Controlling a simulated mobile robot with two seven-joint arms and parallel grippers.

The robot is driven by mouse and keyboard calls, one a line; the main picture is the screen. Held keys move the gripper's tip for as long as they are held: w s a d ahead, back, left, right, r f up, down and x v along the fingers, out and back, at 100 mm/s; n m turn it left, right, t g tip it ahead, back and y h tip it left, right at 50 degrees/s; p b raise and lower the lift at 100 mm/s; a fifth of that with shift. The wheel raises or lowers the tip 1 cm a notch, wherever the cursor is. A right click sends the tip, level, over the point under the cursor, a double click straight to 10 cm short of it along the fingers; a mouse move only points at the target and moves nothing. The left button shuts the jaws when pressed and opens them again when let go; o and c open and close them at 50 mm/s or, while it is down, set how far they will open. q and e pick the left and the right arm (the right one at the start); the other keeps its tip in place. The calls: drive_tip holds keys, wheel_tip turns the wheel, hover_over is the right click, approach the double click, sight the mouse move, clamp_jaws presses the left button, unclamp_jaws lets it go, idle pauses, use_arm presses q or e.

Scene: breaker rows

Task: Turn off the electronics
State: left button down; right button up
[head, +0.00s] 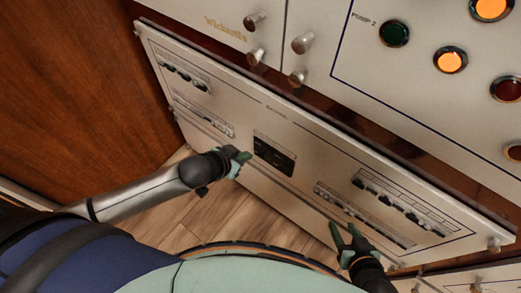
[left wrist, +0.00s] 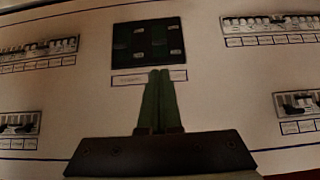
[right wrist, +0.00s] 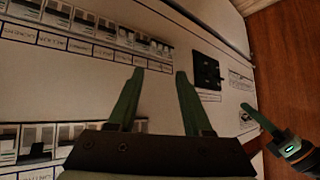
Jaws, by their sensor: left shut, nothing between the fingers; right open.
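A cream breaker panel (head: 300,150) slants across the head view. It has a black central module (head: 274,153) and two breaker rows on each side. In the head view these are an upper left row (head: 183,76), a lower left row (head: 203,116), an upper right row (head: 400,203) and a lower right row (head: 362,215). The labels are too small to read. My left gripper (head: 243,157) is shut and empty, close to the module; its fingers (left wrist: 159,75) point just below it. My right gripper (head: 344,230) is open and empty near the lower right row, with spread fingers (right wrist: 161,72).
Above the panel, a unit with metal knobs (head: 303,43) and another with lit orange buttons (head: 450,60) and a green button (head: 394,33) stand close. A wooden side wall (head: 80,90) is at the left. Wood floor (head: 205,222) shows below.

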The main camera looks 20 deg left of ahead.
sight(261, 155)
use_arm(q)
drive_tip(key=b+x, duration=0.2)
drive_tip(key=x, duration=0.6)
drive_tip(key=shift+w+f+b, duration=0.2)
drive_tip(key=shift+f+b, duration=0.05)
drive_tip(key=shift+b, duration=0.1)
drive_tip(key=shift+w+d+f, duration=0.25)
drive_tip(key=shift+w+f, duration=0.2)
drive_tip(key=shift+w, duration=0.05)
use_arm(e)
drive_tip(key=shift+w+a+f, duration=0.15)
drive_tip(key=shift+w+f, duration=0.1)
drive_tip(key=shift+f, duration=0.2)
drive_tip(key=shift+w+a+f, duration=0.15)
drive_tip(key=shift+w+f, duration=0.05)
drive_tip(key=shift+f, duration=0.2)
drive_tip(key=shift+s+f, duration=0.2)
drive_tip(key=shift+s, duration=0.1)
use_arm(q)
drive_tip(key=shift+s+f+b, duration=0.1)
drive_tip(key=shift+b, duration=0.25)
use_arm(e)
drive_tip(key=shift+f, duration=0.1)
use_arm(q)
drive_tip(key=shift+s+f+t, duration=0.1)
drive_tip(key=shift+t, duration=0.3)
use_arm(e)
drive_tip(key=shift+f, duration=0.2)
